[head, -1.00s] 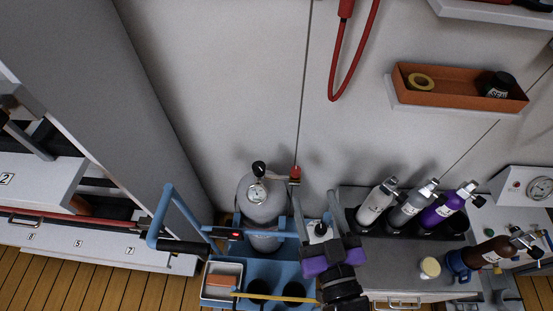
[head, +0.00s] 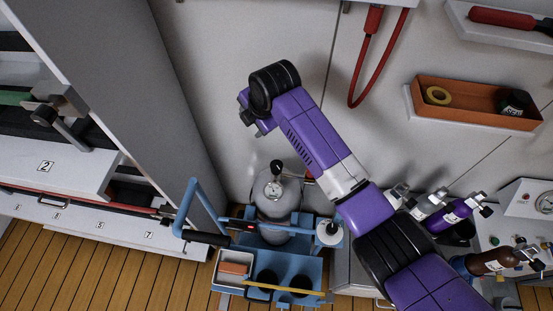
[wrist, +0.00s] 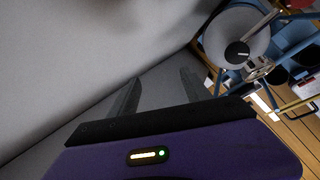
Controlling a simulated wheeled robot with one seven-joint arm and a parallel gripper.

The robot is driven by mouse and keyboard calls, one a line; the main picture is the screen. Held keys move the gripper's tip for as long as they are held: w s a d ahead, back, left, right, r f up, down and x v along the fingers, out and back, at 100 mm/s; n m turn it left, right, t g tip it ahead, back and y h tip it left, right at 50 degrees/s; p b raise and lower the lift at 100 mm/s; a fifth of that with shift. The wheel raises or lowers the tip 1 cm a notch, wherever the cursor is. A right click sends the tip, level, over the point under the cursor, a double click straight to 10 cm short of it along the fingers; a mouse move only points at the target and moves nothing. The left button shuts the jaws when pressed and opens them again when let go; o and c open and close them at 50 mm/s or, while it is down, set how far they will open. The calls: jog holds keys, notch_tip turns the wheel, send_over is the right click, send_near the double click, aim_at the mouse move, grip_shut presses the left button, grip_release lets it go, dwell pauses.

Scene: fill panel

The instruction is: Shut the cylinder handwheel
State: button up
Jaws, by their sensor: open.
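The grey cylinder (head: 276,212) stands upright in a blue cart (head: 262,262) in the head view. It has a round gauge (head: 273,190) and a small black handwheel (head: 277,167) on top. My gripper (wrist: 158,92) is open in the wrist view, with nothing between its fingers and the pale wall beyond. In the head view my arm arches over to the upper left, above the cylinder, and my fingertips cannot be made out. A round grey shape with a dark mark (wrist: 238,52) is at the wrist view's upper right; I cannot tell whether it is the cylinder.
The cart's blue handle (head: 190,208) rises at the left of the cylinder. A purple cylinder (head: 452,214) and others stand on the right bench, partly behind my arm. A brown cylinder (head: 492,262) lies tilted there. An orange tray (head: 470,112) is on the wall.

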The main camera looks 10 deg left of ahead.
aim_at(277, 165)
jog(key=s+d+f+n+g+h, duration=0.1)
jog(key=s+d+n, duration=0.1)
jog(key=s+d+f+n+g+h, duration=0.1)
jog(key=d+n, duration=0.1)
jog(key=d, duration=0.1)
jog(key=s+d+f+n+g+h, duration=0.1)
jog(key=s+d+n+g, duration=0.1)
jog(key=shift+s+d+n+h, duration=0.15)
jog(key=shift+s+n+h, duration=0.15)
jog(key=shift+s+n, duration=0.1)
jog(key=shift+f, duration=3.85)
grip_shut()
